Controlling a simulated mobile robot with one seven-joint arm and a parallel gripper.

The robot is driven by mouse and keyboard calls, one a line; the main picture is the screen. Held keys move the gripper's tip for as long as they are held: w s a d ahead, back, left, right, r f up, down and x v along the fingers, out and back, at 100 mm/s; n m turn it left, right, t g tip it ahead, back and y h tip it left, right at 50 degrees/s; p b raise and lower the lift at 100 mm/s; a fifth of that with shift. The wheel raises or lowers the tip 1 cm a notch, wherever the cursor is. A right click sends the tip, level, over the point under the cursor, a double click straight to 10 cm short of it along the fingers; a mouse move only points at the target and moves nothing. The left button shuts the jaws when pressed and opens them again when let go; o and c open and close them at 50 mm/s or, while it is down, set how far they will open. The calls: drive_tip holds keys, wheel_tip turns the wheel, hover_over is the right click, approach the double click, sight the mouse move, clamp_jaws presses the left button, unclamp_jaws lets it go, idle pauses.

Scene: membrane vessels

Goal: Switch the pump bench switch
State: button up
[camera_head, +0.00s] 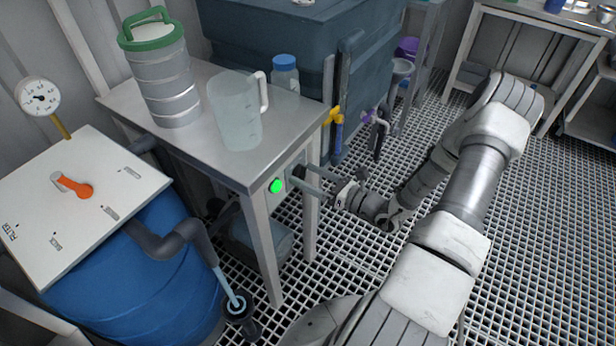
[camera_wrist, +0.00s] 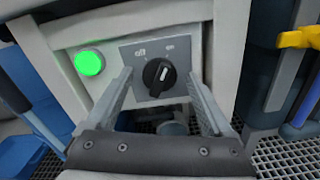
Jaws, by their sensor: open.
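The pump bench switch (camera_wrist: 159,76) is a black rotary knob with a white mark, on a grey plate on the bench's front panel. In the head view my gripper (camera_head: 300,178) reaches the bench front from the right; the knob is hidden there.
The metal bench (camera_head: 190,150) carries a clear jug (camera_head: 235,115), a green-lidded canister (camera_head: 160,75) and a blue-capped bottle (camera_head: 285,72). A yellow valve handle (camera_head: 333,116) is close to the right of my gripper. A blue drum (camera_head: 150,290) stands at the left.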

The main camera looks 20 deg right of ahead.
clamp_jaws()
idle(0.5)
drive_tip(key=shift+n, duration=0.3)
drive_tip(key=n, duration=0.5)
drive_tip(key=shift+a+p, duration=0.15)
drive_tip(key=shift+p, duration=0.15)
drive_tip(key=n, duration=0.6)
drive_tip(key=shift+b, duration=0.35)
drive_tip(key=shift+n, duration=0.3)
unclamp_jaws()
